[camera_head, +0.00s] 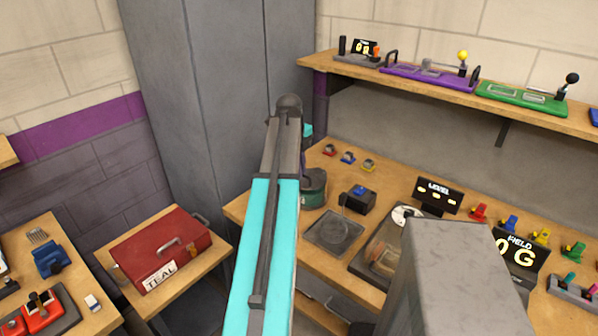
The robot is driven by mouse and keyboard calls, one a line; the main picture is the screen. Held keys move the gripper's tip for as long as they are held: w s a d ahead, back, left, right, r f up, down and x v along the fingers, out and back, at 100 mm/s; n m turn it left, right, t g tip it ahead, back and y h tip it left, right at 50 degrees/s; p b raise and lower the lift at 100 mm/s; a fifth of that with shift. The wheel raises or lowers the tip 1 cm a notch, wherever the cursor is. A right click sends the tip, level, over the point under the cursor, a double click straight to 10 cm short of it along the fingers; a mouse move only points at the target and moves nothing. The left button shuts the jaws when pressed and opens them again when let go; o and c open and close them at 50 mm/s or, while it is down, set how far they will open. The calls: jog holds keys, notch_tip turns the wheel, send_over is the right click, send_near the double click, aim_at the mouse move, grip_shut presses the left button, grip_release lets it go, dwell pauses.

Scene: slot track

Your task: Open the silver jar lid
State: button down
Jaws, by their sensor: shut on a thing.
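My arm rises through the middle of the head view and bends down behind its own elbow. My gripper (314,180) is a dark shape at the left end of the workbench, partly hidden by the arm. It is shut on the top of a dark green round jar (313,198) that stands on the bench. The fingertips are too small and covered to make out. The silver lid cannot be told apart under the gripper, and I cannot tell whether it has turned.
A square grey tray (334,234) and a black box with a blue top (358,200) stand just right of the jar. A LEVEL display (438,194) stands further right. A red toolbox (160,248) sits left of my arm. A shelf (400,72) hangs above the bench.

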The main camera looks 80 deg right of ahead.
jog(key=shift+w, duration=0.15)
jog(key=shift+d+r, duration=0.15)
jog(key=shift+r, duration=0.05)
